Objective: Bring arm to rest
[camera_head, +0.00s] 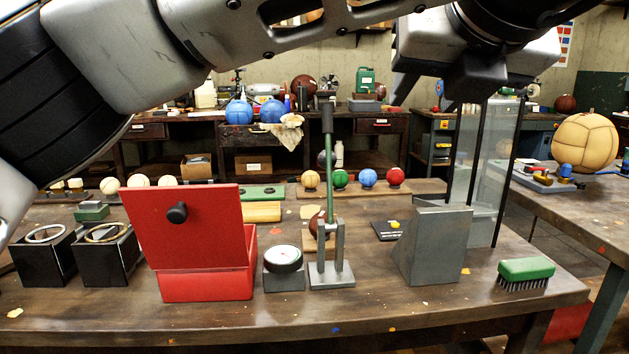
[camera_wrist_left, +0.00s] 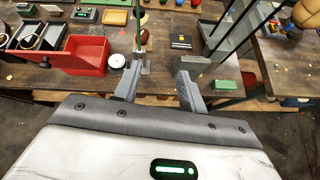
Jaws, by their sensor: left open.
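My left arm crosses the top of the head view from the left. Its gripper (camera_head: 440,90) hangs at the upper right, in front of the clear glass panels (camera_head: 490,150). In the left wrist view the two fingers of the left gripper (camera_wrist_left: 158,82) are spread apart with nothing between them. They appear above the front edge of the workbench (camera_wrist_left: 160,87), with the floor partly below. My right gripper is in neither view.
On the bench (camera_head: 380,300) stand a red box (camera_head: 205,285) with raised lid, a round gauge (camera_head: 284,260), an upright lever (camera_head: 329,170), a grey wedge block (camera_head: 435,245) and a green brush (camera_head: 526,268). Coloured balls (camera_head: 340,179) sit behind. A second table (camera_head: 580,215) stands right.

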